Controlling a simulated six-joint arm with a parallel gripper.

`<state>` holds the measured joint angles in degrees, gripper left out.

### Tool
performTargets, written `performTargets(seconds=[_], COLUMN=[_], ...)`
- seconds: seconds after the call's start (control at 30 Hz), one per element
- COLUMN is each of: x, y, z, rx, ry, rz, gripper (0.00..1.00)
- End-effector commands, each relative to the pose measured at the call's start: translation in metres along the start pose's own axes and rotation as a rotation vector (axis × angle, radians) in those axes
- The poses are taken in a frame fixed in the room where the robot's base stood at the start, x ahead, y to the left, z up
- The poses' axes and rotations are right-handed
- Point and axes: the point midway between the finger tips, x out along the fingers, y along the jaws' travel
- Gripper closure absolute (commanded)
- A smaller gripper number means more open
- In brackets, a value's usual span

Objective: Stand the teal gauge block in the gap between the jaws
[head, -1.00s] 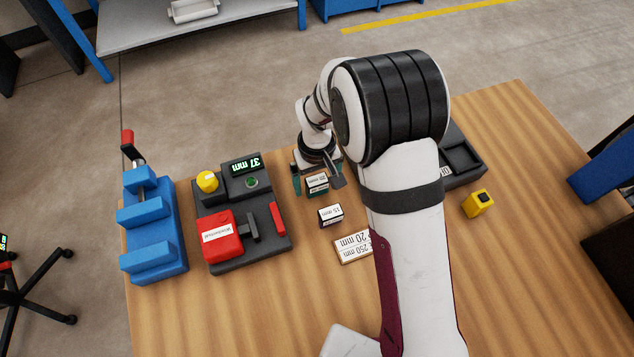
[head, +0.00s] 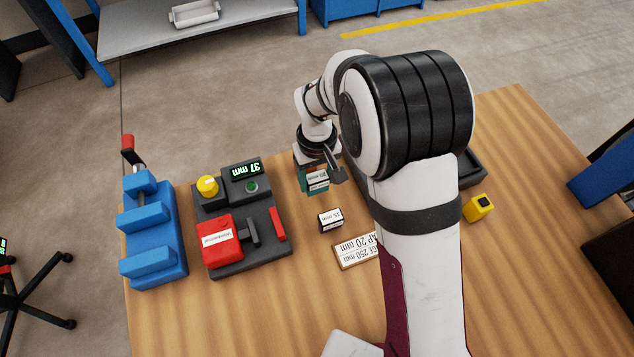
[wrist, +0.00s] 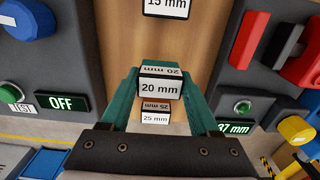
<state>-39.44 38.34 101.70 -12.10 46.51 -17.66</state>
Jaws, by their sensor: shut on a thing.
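The teal gauge block (head: 316,189), with a white 20 mm label, is between the fingers of my gripper (wrist: 160,88), which is shut on it. In the wrist view the block (wrist: 160,86) shows its label between two teal-coloured fingers. Whether its underside touches the table cannot be told. The gauge fixture (head: 232,262), with a red slide (head: 218,239) and a red upright jaw (head: 278,224), stands left of my gripper; its display reads 37 mm. The block is outside the fixture.
A 15 mm block (head: 330,220) and a label plate (head: 357,251) lie in front of my gripper. A blue vise (head: 152,232) stands far left and a small yellow item (head: 478,207) right. A 25 mm block (wrist: 155,117) shows beyond the held one. My arm hides the middle right.

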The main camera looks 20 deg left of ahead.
Motion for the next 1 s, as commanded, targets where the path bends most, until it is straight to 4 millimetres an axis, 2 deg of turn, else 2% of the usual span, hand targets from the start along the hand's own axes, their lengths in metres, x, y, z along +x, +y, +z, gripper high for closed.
performTargets(seconds=[0.03, 0.4, 0.5, 0.6, 0.67, 0.77, 0.87, 1.0], x=[-0.011, -0.061, -0.070, -0.075, -0.077, -0.078, -0.080, -0.082], y=[0.002, 0.073, 0.085, 0.088, 0.082, 0.058, 0.023, -0.036], z=[0.001, 0.053, 0.062, 0.066, 0.065, 0.057, 0.047, 0.041], rx=[0.001, 0.005, 0.002, 0.022, 0.071, 0.233, 0.467, 0.850], ry=[0.004, 0.004, 0.002, 0.001, 0.001, 0.001, 0.001, 0.000], rz=[0.001, 0.001, 0.001, 0.001, 0.001, 0.000, 0.000, 0.000], gripper=[1.00, 1.00, 1.00, 1.00, 1.00, 1.00, 1.00, 1.00])
